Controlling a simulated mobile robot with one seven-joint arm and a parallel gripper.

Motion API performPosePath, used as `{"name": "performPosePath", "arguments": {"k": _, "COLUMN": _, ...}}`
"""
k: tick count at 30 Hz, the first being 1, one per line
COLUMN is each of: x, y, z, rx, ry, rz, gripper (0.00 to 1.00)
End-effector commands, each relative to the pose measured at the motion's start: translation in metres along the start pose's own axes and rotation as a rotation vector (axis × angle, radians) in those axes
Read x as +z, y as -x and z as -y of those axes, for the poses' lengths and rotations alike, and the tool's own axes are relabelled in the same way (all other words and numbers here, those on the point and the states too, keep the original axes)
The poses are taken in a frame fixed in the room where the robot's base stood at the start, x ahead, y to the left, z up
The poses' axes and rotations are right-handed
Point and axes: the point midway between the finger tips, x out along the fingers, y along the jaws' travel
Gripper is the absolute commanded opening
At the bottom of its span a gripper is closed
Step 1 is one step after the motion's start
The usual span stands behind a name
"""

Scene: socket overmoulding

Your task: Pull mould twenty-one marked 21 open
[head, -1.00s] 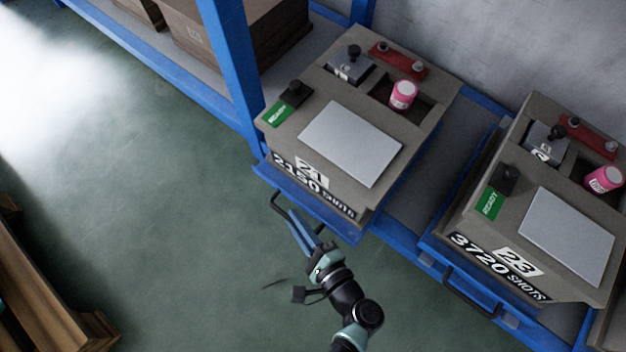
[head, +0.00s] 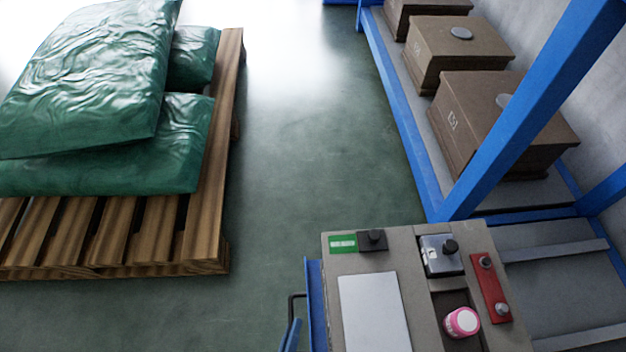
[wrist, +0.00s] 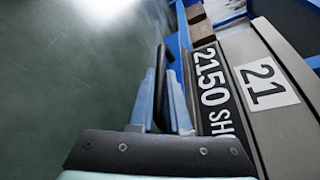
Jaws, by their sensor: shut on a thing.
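Mould twenty-one is a grey-brown block (head: 405,262) at the bottom of the head view. It carries a pale plate, a green tag, a grey block, a red bar and a pink pot. It stands on a blue tray (head: 315,300), out past the blue rack post, with bare shelf behind it. In the wrist view its front shows the white 21 label (wrist: 265,84) and a 2150 SHOTS strip. My gripper (wrist: 164,95) is shut on the tray's dark bar handle (wrist: 161,65). In the head view the handle (head: 292,305) and finger tips show at the bottom edge.
The blue rack post (head: 535,100) rises beside the mould. Brown boxes (head: 500,110) stand on the rack's lower shelf beyond. A wooden pallet (head: 215,170) with green sacks (head: 100,145) is at the left. Green floor between pallet and rack is clear.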

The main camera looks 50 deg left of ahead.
Motion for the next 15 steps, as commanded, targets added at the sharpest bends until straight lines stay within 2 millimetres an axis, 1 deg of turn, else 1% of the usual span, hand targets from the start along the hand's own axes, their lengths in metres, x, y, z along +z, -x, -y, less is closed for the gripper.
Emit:
{"name": "performPosePath", "arguments": {"k": 1, "x": 0.012, "y": 0.004, "z": -0.010, "rx": 0.006, "ry": -0.009, "rz": 0.001, "gripper": 0.00}}
{"name": "performPosePath", "arguments": {"k": 6, "x": 0.035, "y": 0.013, "z": -0.028, "rx": 0.008, "ry": -0.007, "rz": 0.000, "gripper": 0.00}}
{"name": "performPosePath", "arguments": {"k": 12, "x": 0.052, "y": 0.019, "z": -0.041, "rx": 0.007, "ry": -0.005, "rz": 0.000, "gripper": 0.00}}
{"name": "performPosePath", "arguments": {"k": 15, "x": 0.055, "y": 0.021, "z": -0.043, "rx": 0.006, "ry": -0.003, "rz": -0.001, "gripper": 0.00}}
